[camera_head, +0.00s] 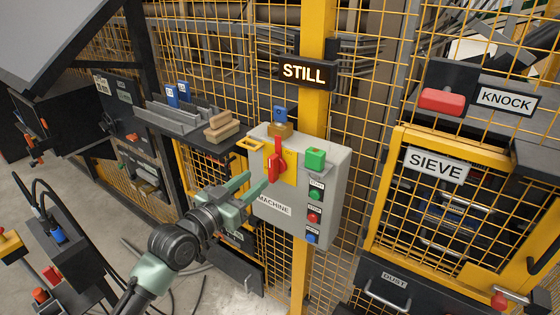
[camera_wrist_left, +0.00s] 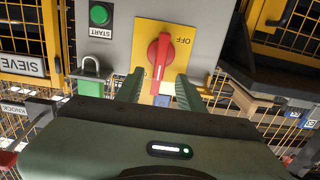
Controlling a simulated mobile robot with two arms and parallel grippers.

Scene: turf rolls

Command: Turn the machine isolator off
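The machine isolator is a red rotary handle (camera_head: 276,163) on a yellow plate (camera_head: 290,168), on a grey panel (camera_head: 331,175) labelled MACHINE. The handle stands upright. In the wrist view, which is upside down, the handle (camera_wrist_left: 161,56) is also vertical, and OFF is printed on the plate (camera_wrist_left: 183,65) to its right. My left gripper (camera_head: 257,184) is open in front of the panel. In the wrist view its fingers (camera_wrist_left: 160,88) lie either side of the handle's near end, apparently not touching it. My right gripper is out of view.
START and other buttons (camera_head: 314,217) run down the panel's right side.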

